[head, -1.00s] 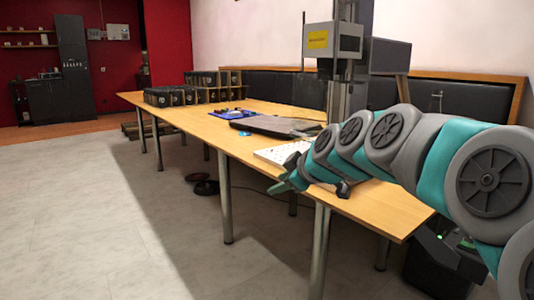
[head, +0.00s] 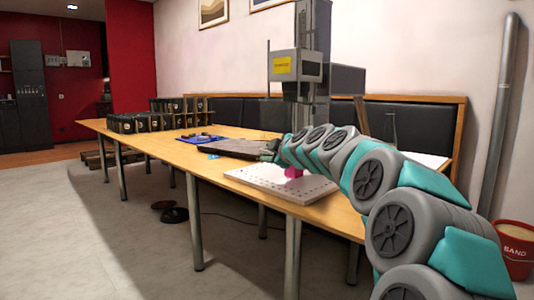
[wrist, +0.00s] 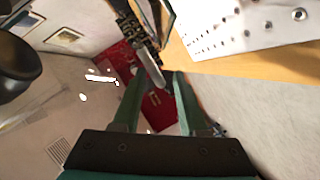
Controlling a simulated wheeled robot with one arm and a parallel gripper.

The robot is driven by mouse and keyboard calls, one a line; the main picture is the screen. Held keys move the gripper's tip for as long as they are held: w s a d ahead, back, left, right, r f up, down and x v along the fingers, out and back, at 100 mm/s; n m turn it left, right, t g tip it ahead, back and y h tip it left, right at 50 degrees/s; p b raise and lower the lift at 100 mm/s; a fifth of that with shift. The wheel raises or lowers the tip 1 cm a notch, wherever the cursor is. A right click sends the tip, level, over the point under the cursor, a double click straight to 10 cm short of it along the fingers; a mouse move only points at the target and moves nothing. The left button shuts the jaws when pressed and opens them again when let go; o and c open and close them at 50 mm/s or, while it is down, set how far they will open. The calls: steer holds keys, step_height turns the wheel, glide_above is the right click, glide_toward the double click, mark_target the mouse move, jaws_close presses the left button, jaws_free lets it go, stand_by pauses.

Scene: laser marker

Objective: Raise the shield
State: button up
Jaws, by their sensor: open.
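The laser marker (head: 297,68), a grey box with a yellow label on a tall column, stands at the back of the table. A dark, see-through panel (head: 274,115) below and left of its head may be the shield; I cannot tell for sure. My gripper (head: 268,150) is low in front of that panel, small and partly hidden by my arm. In the wrist view my gripper (wrist: 158,78) has its two green fingers apart with nothing clearly held between them. A dark ribbed part and a grey rod show beyond the fingertips.
A white perforated plate (head: 270,183) with a pink piece (head: 293,172) lies under my arm. A dark flat slab (head: 222,149) and blue mat (head: 198,139) lie further left. Black boxes (head: 150,122) stand at the table's far end. A red sand bucket (head: 515,245) is at right.

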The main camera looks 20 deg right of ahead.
steer(key=shift+w+f, duration=0.15)
steer(key=shift+w, duration=0.5)
steer(key=shift+c, duration=0.2)
steer(key=c, duration=0.6)
jaws_close()
steer(key=shift+a+f, duration=0.1)
